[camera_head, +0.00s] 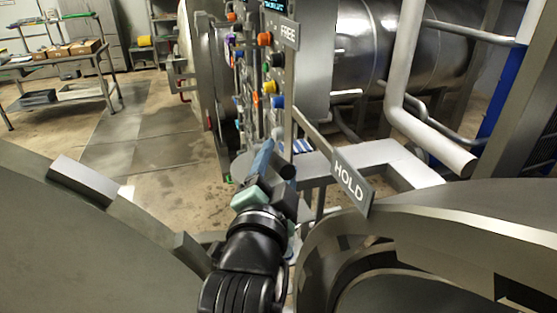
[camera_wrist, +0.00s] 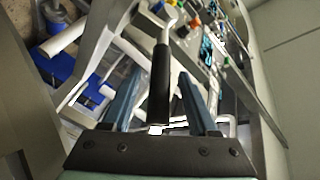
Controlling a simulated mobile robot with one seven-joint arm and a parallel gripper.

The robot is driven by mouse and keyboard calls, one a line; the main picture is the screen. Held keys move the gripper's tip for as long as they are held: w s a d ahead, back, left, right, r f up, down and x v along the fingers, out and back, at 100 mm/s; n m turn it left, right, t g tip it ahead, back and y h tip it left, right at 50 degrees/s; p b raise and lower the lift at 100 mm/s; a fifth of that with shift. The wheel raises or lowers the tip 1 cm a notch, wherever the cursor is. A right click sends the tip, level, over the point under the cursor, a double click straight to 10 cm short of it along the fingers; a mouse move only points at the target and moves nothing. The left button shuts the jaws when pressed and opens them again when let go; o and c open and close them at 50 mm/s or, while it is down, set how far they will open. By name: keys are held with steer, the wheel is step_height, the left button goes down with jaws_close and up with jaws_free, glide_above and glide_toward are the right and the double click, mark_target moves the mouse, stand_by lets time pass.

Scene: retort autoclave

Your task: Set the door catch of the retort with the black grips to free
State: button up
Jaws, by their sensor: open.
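A black cylindrical grip (camera_wrist: 160,85) on a pale metal lever (camera_wrist: 155,27) stands between the two blue fingers of my gripper (camera_wrist: 160,74) in the wrist view. The fingers are apart, with a gap on each side of the grip. In the head view my gripper (camera_head: 270,163) is in the middle, and a dark grip end (camera_head: 287,172) shows at its right side. A HOLD plate (camera_head: 350,182) is to the right of my gripper, and a FREE plate (camera_head: 287,32) is higher up. The lever's pivot is hidden in the head view, so its setting is unclear.
A large grey round door (camera_head: 70,235) fills the lower left, and a round metal rim (camera_head: 450,220) the lower right. A panel with coloured knobs (camera_head: 265,65) is beyond my gripper. White pipes (camera_head: 420,125) run at the right. Floor (camera_head: 165,140) is open at the left.

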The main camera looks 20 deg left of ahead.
jaws_close()
stand_by(1.4)
